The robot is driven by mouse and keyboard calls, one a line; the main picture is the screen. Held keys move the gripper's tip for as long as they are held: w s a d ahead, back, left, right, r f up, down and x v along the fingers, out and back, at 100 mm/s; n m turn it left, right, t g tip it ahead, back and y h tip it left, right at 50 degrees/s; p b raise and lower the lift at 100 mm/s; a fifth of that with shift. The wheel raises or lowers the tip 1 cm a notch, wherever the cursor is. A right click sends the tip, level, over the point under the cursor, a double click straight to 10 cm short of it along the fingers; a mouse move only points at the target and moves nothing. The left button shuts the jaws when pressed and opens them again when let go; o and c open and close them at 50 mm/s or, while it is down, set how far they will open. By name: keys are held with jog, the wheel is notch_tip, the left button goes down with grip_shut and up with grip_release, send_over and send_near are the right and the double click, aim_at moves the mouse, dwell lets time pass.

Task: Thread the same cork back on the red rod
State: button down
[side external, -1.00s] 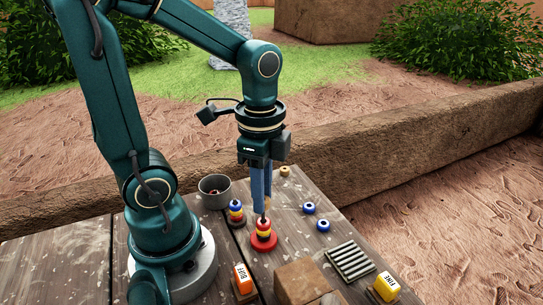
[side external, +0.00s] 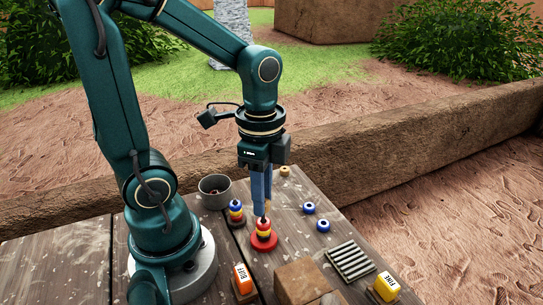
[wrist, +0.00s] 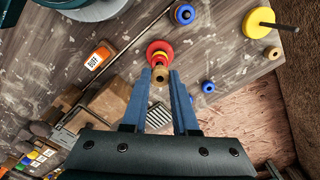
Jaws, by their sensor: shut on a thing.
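The red rod's stack stands on the planks, with a wide red ring (side external: 264,242) at the bottom and yellow and red rings above it. My gripper (side external: 262,214) points straight down over this stack. Its blue fingers are shut on the tan cork (wrist: 160,75), which sits between the fingertips at the top of the stack. In the wrist view the red ring (wrist: 154,50) shows just beyond the cork. The rod itself is mostly hidden, and I cannot tell how far the cork is around it.
A blue-topped stack (side external: 236,208) stands close left, with a grey pot (side external: 214,190) behind it. Loose blue rings (side external: 309,207) lie to the right. A wooden block (side external: 299,280), a ribbed rack (side external: 351,262) and the BUFF block (side external: 243,279) are in front. A yellow-based rod (wrist: 258,22) shows in the wrist view.

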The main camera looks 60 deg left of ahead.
jog(key=shift+f, duration=1.3)
dwell(1.0)
jog(key=shift+c, duration=0.6)
grip_release()
jog(key=shift+r, duration=0.15)
dwell(0.4)
jog(key=shift+r, duration=3.4)
